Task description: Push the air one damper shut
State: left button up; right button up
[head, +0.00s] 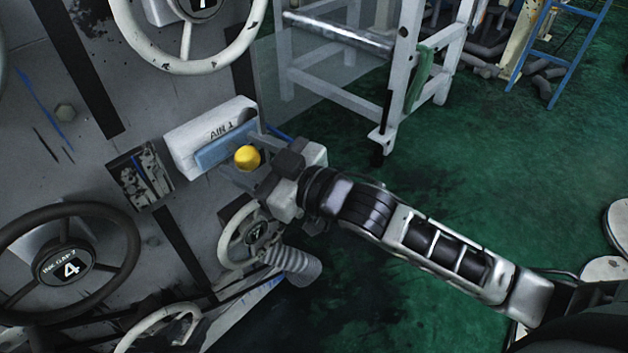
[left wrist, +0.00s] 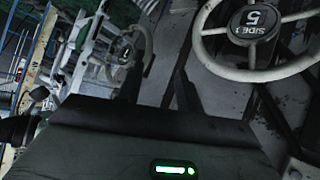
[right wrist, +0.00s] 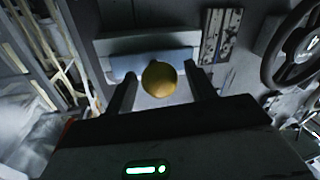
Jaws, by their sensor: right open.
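The air one damper is a pale box (head: 212,133) marked AIR 1 on the grey machine panel, with a blue plate (head: 224,147) along its lower edge and a yellow round knob (head: 247,158) in front. My right gripper (head: 256,170) is at the knob. In the right wrist view the yellow knob (right wrist: 159,79) sits between the two spread dark fingers, with the blue plate (right wrist: 135,65) behind it. Whether a finger touches the knob I cannot tell. My left gripper (left wrist: 155,88) shows only in the left wrist view, its fingers apart and nothing between them.
A dark handwheel (head: 68,268) marked 4 is at lower left, a pale wheel (head: 188,62) above, and a small pale wheel (head: 235,236) below the knob. A white frame (head: 398,75) stands behind. The left wrist view shows a wheel (left wrist: 255,72) marked 5.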

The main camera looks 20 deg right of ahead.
pick_arm(q)
jog(key=shift+a+r+p, duration=0.25)
jog(key=shift+r+p, duration=0.3)
jog(key=shift+r, duration=0.6)
pick_arm(e)
jog(key=v, duration=1.5)
pick_arm(q)
jog(key=shift+s, duration=0.1)
pick_arm(e)
jog(key=shift+s+d+r, duration=0.1)
